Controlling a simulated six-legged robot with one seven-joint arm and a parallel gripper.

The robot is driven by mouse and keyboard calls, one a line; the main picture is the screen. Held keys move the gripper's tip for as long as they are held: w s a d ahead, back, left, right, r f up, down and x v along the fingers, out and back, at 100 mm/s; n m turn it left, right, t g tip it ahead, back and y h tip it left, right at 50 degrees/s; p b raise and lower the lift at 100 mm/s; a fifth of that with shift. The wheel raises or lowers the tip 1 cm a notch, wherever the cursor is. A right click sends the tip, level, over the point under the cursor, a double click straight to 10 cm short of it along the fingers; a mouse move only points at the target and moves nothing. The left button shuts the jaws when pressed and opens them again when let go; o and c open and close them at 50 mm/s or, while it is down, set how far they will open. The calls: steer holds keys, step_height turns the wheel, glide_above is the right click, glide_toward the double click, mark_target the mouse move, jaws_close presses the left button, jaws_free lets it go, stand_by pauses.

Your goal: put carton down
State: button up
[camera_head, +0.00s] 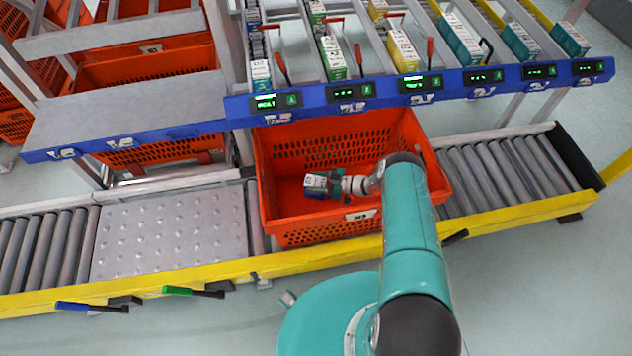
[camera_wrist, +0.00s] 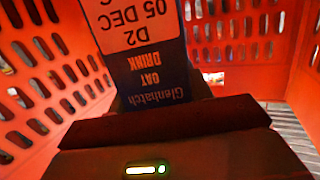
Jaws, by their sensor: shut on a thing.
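The carton (camera_wrist: 150,50) is a dark blue and white box with printed text, including "OAT DRINK", and it fills the upper middle of the wrist view. In the head view the carton (camera_head: 316,184) is small and lies on its side inside the orange tote (camera_head: 290,226). My gripper (camera_head: 336,184) is shut on the carton, inside the tote's opening. The fingertips are mostly hidden in the wrist view. I cannot tell whether the carton touches the tote floor. The tote's perforated walls (camera_wrist: 55,60) surround the carton in the wrist view.
The tote stands on a roller conveyor with a yellow rail (camera_head: 190,271). Rollers (camera_head: 510,170) lie to the right and a studded metal plate (camera_head: 170,230) to the left. Above is a blue shelf edge (camera_head: 400,90) with displays and rows of cartons. Other orange totes (camera_head: 150,70) stand at upper left.

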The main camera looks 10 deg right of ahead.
steer(key=shift+f, duration=0.1)
steer(key=shift+f, duration=0.35)
steer(key=shift+f, duration=0.1)
steer(key=o, duration=1.2)
steer(key=shift+r, duration=0.4)
steer(key=v, duration=0.7)
steer(key=shift+s+d+r, duration=0.15)
steer(key=shift+d+r, duration=0.05)
steer(key=shift+d, duration=0.05)
